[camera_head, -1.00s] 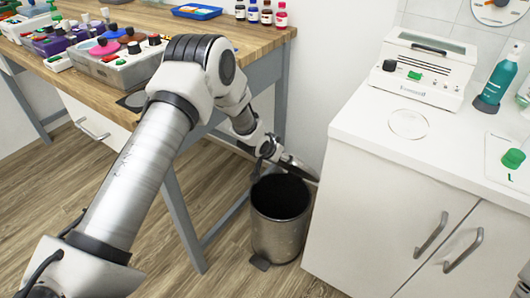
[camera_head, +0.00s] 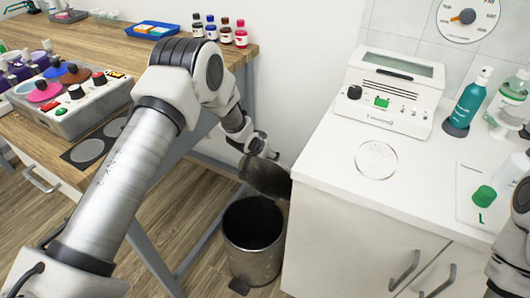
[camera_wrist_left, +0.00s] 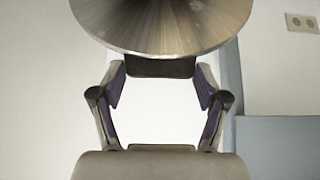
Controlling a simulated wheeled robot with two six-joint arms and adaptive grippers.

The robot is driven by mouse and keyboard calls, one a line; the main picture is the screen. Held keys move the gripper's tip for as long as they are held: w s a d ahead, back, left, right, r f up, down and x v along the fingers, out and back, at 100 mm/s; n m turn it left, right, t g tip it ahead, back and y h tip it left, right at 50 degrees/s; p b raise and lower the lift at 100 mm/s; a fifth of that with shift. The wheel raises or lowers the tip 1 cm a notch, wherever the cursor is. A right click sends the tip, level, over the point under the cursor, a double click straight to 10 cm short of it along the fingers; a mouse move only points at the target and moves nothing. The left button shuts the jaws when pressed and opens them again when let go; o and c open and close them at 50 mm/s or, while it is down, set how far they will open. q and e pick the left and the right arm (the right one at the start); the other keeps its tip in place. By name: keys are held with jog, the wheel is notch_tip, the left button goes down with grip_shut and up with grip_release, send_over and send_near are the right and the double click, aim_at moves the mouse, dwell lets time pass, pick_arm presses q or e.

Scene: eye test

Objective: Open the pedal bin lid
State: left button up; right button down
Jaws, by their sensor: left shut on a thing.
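The pedal bin (camera_head: 252,262) is a metal cylinder with a dark, open mouth, standing on the floor between the wooden bench and the white cabinet. Its pedal (camera_head: 239,286) shows at the front foot. The round metal lid (camera_head: 266,181) stands raised and steeply tilted above the bin's back rim; it also fills the top of the left wrist view (camera_wrist_left: 162,22). My left gripper (camera_head: 264,154) is at the lid's upper edge and shut on it. In the left wrist view its two fingers (camera_wrist_left: 160,72) reach up to the lid; the exact contact is hidden. My right gripper is out of view.
The white cabinet (camera_head: 340,235) stands close on the bin's right. The bench leg (camera_head: 155,255) is on its left, under my left arm. A device (camera_head: 390,95), bottles and a green-capped item (camera_head: 484,197) stand on the cabinet. Part of my right arm shows at the right edge.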

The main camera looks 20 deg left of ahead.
pick_arm(q)
jog(key=shift+s+f, duration=0.15)
jog(key=shift+f, duration=0.05)
jog(key=o, duration=1.4)
jog(key=shift+o, duration=1.4)
jog(key=shift+f, duration=0.1)
jog(key=shift+r, duration=0.2)
jog(key=v, duration=1.1)
jog(key=shift+s+r, duration=0.2)
jog(key=shift+r, duration=0.1)
